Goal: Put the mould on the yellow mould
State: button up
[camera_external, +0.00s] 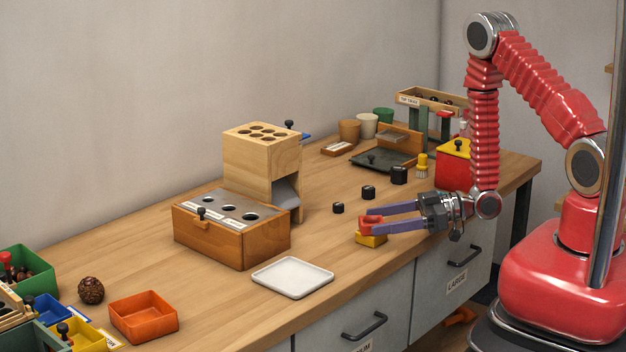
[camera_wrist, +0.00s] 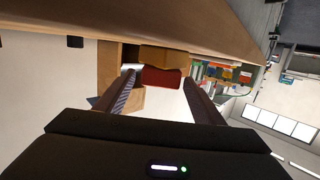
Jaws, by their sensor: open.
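The red mould (camera_external: 371,224) sits on top of the yellow mould (camera_external: 372,240), which rests on the table near its front edge. In the wrist view the red mould (camera_wrist: 162,79) is against the yellow mould (camera_wrist: 162,57), with the tabletop beyond. My gripper (camera_external: 367,219) is open, its two purple fingers on either side of the red mould. In the wrist view my gripper (camera_wrist: 160,82) shows a finger to the left and right of it, seemingly with small gaps. I cannot tell whether the moulds are exactly lined up.
Black weights (camera_external: 368,192) stand behind my gripper. A white tray (camera_external: 292,278) and a wooden box with holes (camera_external: 232,233) are to the left. A yellow-topped red box (camera_external: 453,165) stands behind my arm. The table between the moulds and the white tray is clear.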

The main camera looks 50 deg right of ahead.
jog(key=shift+v, duration=4.7)
jog(key=shift+w, duration=0.1)
jog(key=shift+w, duration=0.25)
jog(key=w+d+h, duration=0.1)
jog(key=w, duration=0.1)
jog(key=w+d+r+h, duration=0.1)
jog(key=w+d+h, duration=0.1)
jog(key=shift+w+r+n+g, duration=0.1)
jog(key=shift+r+n+g, duration=0.05)
jog(key=shift+n+g, duration=0.2)
jog(key=w+d+r+m+g+h, duration=0.1)
jog(key=d+r+m+h, duration=0.1)
jog(key=d+r+h, duration=0.4)
jog(key=w+d+r+m+h, duration=0.1)
jog(key=d+r+m+h, duration=0.15)
jog(key=r, duration=0.65)
jog(key=s+a+r+m+g, duration=0.1)
jog(key=s+a+r, duration=0.2)
jog(key=s, duration=0.4)
jog(key=s+a+r+m+g, duration=0.1)
jog(key=s+a+r+m, duration=0.1)
jog(key=s+r, duration=0.3)
jog(key=s+a+r+m+g, duration=0.2)
jog(key=s+a+r, duration=0.3)
jog(key=s, duration=0.5)
jog(key=shift+s, duration=0.35)
jog(key=shift+r, duration=0.1)
